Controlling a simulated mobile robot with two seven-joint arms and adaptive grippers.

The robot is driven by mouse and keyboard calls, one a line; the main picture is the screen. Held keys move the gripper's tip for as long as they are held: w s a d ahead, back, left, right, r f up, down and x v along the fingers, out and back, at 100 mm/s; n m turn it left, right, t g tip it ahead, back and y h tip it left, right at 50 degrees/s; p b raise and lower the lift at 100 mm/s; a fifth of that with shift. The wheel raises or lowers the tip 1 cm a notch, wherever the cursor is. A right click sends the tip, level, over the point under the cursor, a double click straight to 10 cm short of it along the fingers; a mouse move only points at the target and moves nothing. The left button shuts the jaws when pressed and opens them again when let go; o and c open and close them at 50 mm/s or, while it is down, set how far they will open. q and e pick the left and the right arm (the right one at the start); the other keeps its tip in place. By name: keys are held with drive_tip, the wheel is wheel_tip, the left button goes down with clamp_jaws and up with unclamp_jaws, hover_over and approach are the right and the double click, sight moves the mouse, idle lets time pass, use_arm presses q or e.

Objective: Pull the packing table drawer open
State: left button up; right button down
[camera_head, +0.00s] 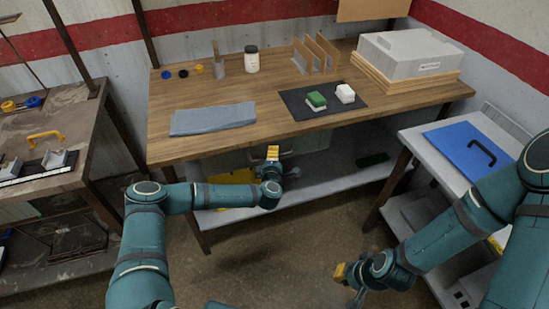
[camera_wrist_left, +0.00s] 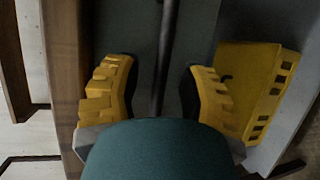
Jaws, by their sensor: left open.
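The packing table (camera_head: 200,140) has a wooden top and a grey drawer front (camera_head: 312,140) under its front edge. In the left wrist view, the drawer front (camera_wrist_left: 205,35) is a dark grey-green panel. A dark bar handle (camera_wrist_left: 165,60) runs between the spread yellow fingers of my left gripper (camera_wrist_left: 160,90), with gaps on both sides. In the head view, my left gripper (camera_head: 273,153) is just below the table's front edge, largely hiding the handle. My right gripper (camera_head: 349,277) hangs low over the floor at the right, away from the drawer; its finger gap is unclear.
A yellow bin (camera_head: 238,178) sits on the lower shelf (camera_head: 325,184), close beside my left gripper; it also shows in the wrist view (camera_wrist_left: 262,85). A grey side table (camera_head: 420,140) with a blue case (camera_head: 468,148) stands at the right. Floor before the table is clear.

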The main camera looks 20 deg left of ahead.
use_arm(q)
drive_tip(key=shift+w, duration=0.2)
clamp_jaws()
